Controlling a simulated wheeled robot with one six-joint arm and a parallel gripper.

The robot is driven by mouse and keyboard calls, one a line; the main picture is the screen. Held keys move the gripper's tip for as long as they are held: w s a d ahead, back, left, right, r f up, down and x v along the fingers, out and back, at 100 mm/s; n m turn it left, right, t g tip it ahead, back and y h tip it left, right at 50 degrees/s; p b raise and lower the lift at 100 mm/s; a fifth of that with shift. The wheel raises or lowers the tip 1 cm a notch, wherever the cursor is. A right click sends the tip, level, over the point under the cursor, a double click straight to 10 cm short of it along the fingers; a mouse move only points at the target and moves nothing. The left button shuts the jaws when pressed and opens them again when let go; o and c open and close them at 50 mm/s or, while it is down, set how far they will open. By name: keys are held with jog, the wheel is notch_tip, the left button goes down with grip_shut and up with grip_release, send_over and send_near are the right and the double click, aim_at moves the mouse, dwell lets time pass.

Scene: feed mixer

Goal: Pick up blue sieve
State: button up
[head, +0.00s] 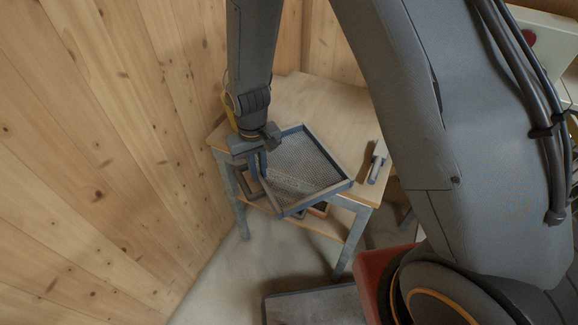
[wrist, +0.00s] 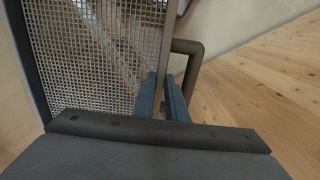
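The blue sieve (head: 318,195) has a blue-grey frame with a fine mesh. In the head view it is at the front left of the small wooden table and reaches past the table's front edge. I cannot tell whether it rests on the table or is raised. My gripper (head: 262,178) points down at the sieve's left side. In the wrist view the sieve's mesh (wrist: 92,50) fills the upper left. The two blue fingers of my gripper (wrist: 161,92) stand on either side of its rim. Whether they press on the rim is not clear.
A dark bent tube (wrist: 188,48) is just right of the fingers. A grey cylindrical thing (head: 377,165) lies at the wooden table's (head: 335,112) right edge. A wooden wall (head: 110,150) stands close on the left. A dark flat thing (head: 310,306) is on the floor in front.

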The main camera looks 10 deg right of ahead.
grip_shut()
jog(key=shift+r, duration=0.1)
